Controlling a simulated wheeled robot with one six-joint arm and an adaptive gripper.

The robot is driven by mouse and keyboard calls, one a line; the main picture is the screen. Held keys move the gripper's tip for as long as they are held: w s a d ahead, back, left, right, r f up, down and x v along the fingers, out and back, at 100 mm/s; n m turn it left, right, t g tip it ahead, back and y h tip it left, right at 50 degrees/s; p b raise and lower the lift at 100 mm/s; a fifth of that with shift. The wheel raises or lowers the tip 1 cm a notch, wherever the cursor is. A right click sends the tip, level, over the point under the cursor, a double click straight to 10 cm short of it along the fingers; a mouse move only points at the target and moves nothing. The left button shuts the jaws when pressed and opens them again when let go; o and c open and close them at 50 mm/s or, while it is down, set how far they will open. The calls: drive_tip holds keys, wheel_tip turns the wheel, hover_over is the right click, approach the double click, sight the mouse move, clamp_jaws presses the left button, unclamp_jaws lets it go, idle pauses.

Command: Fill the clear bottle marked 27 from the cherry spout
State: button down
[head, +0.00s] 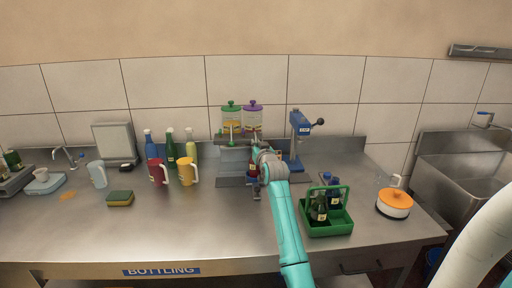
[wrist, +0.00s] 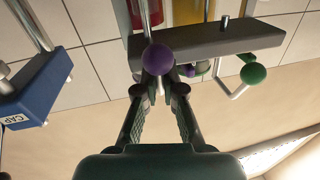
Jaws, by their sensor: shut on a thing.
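My gripper (wrist: 158,72) is shut on a purple ball knob (wrist: 158,58) below the dispenser shelf (wrist: 215,42) in the wrist view. In the head view my gripper (head: 258,149) reaches the front of the dispenser stand, its fingers mostly hidden by my wrist. The stand holds a green-lidded tank (head: 231,119) and a purple-lidded tank (head: 252,118); I cannot read which is cherry. A dark red bottle-like thing (head: 252,169) stands low beside my wrist, mostly covered. I cannot read a 27 on it. A second, green knob (wrist: 253,73) is free in the wrist view.
A blue capping press (head: 300,127) stands right of the dispenser. A green carrier (head: 327,226) with dark bottles is right of my arm, near an orange-lidded pot (head: 394,204). Several bottles, a red mug (head: 158,172) and a yellow mug (head: 186,171) stand left.

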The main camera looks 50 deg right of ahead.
wheel_tip(320, 180, up, 4)
drive_tip(key=shift+r, duration=0.1)
drive_tip(key=c, duration=1.6)
unclamp_jaws()
drive_tip(key=shift+o, duration=0.2)
drive_tip(key=shift+s+a, duration=0.3)
drive_tip(key=shift+s, duration=0.15)
drive_tip(key=v, duration=1.1)
